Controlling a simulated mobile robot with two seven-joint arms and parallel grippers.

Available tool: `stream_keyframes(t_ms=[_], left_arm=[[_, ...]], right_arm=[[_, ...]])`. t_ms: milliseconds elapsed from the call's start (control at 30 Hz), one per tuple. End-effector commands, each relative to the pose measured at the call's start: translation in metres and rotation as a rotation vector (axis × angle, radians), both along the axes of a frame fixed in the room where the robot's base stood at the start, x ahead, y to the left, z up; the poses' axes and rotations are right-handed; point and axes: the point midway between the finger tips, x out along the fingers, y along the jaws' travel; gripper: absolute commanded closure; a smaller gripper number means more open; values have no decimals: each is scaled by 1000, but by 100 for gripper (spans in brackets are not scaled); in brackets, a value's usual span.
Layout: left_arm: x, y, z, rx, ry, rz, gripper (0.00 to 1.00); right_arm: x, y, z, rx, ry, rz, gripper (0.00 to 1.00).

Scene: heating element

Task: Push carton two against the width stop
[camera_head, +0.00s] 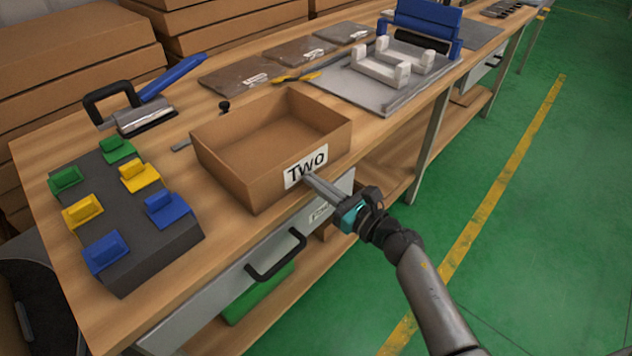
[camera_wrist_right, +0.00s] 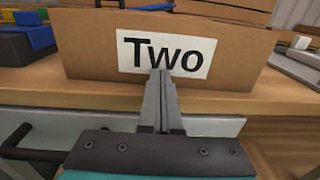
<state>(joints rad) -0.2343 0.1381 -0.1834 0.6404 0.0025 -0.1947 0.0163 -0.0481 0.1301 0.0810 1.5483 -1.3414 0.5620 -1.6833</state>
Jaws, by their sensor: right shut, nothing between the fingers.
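Carton two (camera_head: 222,168) is an open, empty brown cardboard box near the front edge of the wooden bench. Its front wall carries a white label reading "Two" (camera_head: 306,166), which also fills the middle of the right wrist view (camera_wrist_right: 166,54). My right gripper (camera_head: 308,178) is shut and empty. Its fingertips are at the lower part of the label, touching or very close to the front wall; I cannot tell which. I cannot clearly pick out the width stop; a small black knob (camera_head: 224,106) and a metal strip (camera_head: 181,145) lie behind the carton. My left gripper is not in view.
A dark block with green, yellow and blue pieces (camera_head: 150,232) stands left of the carton. Flat brown packets (camera_head: 254,78) and a grey plate with white blocks (camera_head: 384,88) lie further along. A drawer handle (camera_head: 276,258) sticks out below.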

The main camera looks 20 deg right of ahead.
Motion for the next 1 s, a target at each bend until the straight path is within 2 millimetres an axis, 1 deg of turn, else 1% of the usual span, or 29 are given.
stream_keyframes(t_ms=[467,567,700,800,1000], left_arm=[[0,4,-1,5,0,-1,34],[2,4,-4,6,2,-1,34],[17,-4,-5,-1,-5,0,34],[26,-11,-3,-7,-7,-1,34],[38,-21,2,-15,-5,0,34]], right_arm=[[5,3,0,0,0,1,100],[15,8,-1,1,-2,3,100],[38,19,-2,0,-3,2,100],[50,26,-2,0,-1,2,100],[66,34,-1,-1,0,2,100]])
